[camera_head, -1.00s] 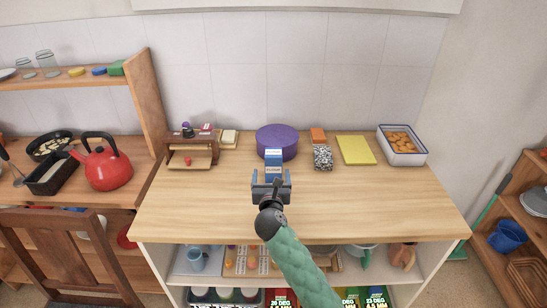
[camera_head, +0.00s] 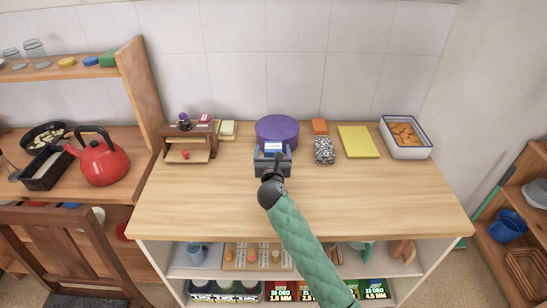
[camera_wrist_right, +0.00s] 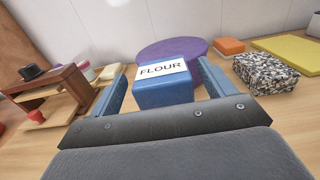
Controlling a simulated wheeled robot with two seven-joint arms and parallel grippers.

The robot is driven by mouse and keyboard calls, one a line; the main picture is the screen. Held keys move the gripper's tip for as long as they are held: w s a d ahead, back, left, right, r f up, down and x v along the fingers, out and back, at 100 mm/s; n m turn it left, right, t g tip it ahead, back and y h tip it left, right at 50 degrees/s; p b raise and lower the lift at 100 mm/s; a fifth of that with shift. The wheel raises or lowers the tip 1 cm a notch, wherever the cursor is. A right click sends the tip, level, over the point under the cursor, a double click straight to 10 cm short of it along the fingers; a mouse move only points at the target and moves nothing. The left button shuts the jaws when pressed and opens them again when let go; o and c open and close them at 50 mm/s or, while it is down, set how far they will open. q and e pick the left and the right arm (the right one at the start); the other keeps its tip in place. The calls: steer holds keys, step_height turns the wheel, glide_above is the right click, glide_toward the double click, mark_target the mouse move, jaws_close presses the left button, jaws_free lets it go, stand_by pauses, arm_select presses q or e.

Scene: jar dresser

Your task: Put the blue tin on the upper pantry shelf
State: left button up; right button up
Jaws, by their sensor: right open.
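The blue tin (camera_head: 273,146), a box shape with a white label reading FLOUR on top, stands on the wooden counter in front of a round purple tin. In the right wrist view the blue tin (camera_wrist_right: 164,97) appears between the two fingers, with a gap at each side. My right gripper (camera_head: 273,156) is open, and its fingers and palm hide most of the tin in the head view. A wooden shelf (camera_head: 85,73) with jars and coloured lids is at the upper left; I cannot tell whether it is the pantry shelf. My left gripper is not in view.
The purple tin (camera_head: 277,129) is close behind. A speckled box (camera_head: 324,151), orange block (camera_head: 319,126), yellow board (camera_head: 358,142) and enamel tray (camera_head: 405,151) are right. A small wooden drawer unit (camera_head: 190,143) is left. A red kettle (camera_head: 98,163) stands further left. The counter's front is clear.

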mark_target(273, 142)
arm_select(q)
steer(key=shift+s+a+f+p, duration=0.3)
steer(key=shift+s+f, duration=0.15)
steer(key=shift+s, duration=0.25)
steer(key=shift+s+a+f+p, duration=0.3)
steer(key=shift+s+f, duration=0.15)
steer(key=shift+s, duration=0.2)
arm_select(e)
steer(key=shift+w+d+r, duration=0.1)
steer(key=shift+w+d, duration=0.05)
steer(key=shift+w, duration=1.6)
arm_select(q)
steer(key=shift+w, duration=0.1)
arm_select(e)
steer(key=c, duration=1.7)
steer(key=shift+c, duration=0.2)
